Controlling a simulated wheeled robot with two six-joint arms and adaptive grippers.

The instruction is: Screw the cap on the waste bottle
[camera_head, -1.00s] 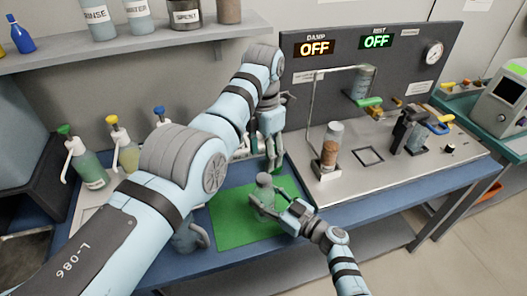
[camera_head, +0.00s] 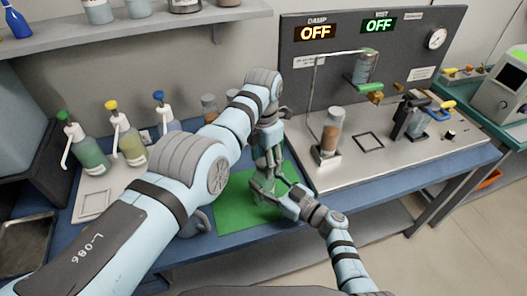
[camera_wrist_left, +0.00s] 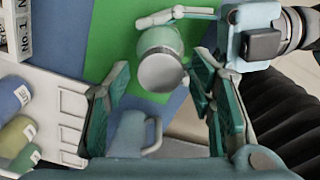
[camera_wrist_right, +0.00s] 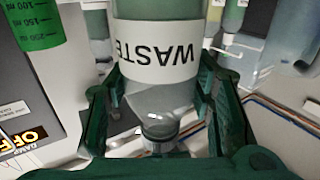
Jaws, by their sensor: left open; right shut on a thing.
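The waste bottle (camera_wrist_right: 158,65), with a white WASTE label, is in the right wrist view, its neck end toward the bottom of the picture. My right gripper (camera_wrist_right: 160,105) is shut on it; in the head view this gripper (camera_head: 272,192) holds it over the green mat. A round grey top (camera_wrist_left: 162,73), which looks like the cap on the bottle, shows in the left wrist view; how tightly it sits I cannot tell. My left gripper (camera_head: 267,168) is open above the bottle. In the left wrist view its fingers (camera_wrist_left: 158,85) stand apart on either side of the top.
The green mat (camera_head: 235,212) lies on the blue bench. Spray bottles (camera_head: 128,142) stand at the left. The steel rig (camera_head: 400,160) with a dark panel stands at the right. A shelf (camera_head: 130,32) runs above, at the back.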

